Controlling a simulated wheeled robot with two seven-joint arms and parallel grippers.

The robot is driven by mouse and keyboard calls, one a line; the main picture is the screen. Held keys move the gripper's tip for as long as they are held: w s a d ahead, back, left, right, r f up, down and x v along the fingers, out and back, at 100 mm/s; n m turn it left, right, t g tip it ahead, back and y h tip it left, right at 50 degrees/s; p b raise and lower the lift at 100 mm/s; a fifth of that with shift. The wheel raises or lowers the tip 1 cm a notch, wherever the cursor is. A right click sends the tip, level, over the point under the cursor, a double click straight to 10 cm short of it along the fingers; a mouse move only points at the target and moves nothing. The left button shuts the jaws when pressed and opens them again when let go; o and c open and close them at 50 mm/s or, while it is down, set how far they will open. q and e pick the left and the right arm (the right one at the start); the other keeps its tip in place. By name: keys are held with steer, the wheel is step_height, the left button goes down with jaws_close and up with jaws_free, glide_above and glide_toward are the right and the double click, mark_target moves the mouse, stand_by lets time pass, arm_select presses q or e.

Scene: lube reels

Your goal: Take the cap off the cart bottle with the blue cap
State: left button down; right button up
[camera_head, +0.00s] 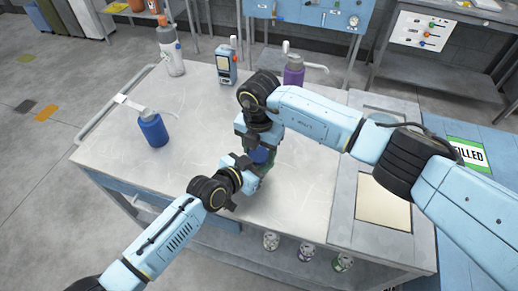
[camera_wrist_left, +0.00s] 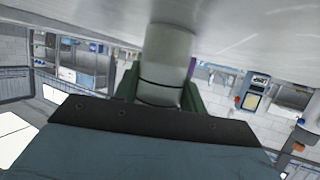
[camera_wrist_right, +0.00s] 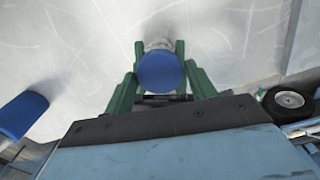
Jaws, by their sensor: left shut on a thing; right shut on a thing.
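The cart bottle stands upright on the cart top, a grey-white body (camera_wrist_left: 168,55) with a blue cap (camera_wrist_right: 159,72). The cap also shows in the head view (camera_head: 262,155), between my two grippers. My left gripper (camera_wrist_left: 160,88) is shut on the bottle's body from the side, its green fingers on either side of it. My right gripper (camera_wrist_right: 160,65) reaches down from above and is shut on the blue cap, its green fingers flanking it. The cap appears seated on the bottle. The arms and fingers hide much of the bottle in the head view.
On the cart top (camera_head: 110,150) are a blue container (camera_head: 152,130) with a grey spout, a grey bottle (camera_head: 170,55), a handheld device (camera_head: 226,66) and a purple container (camera_head: 293,74). Several small bottles (camera_head: 305,251) sit on the lower shelf. A FILLED sign (camera_head: 468,153) is at right.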

steer(key=shift+n, duration=0.5)
steer(key=o, duration=1.1)
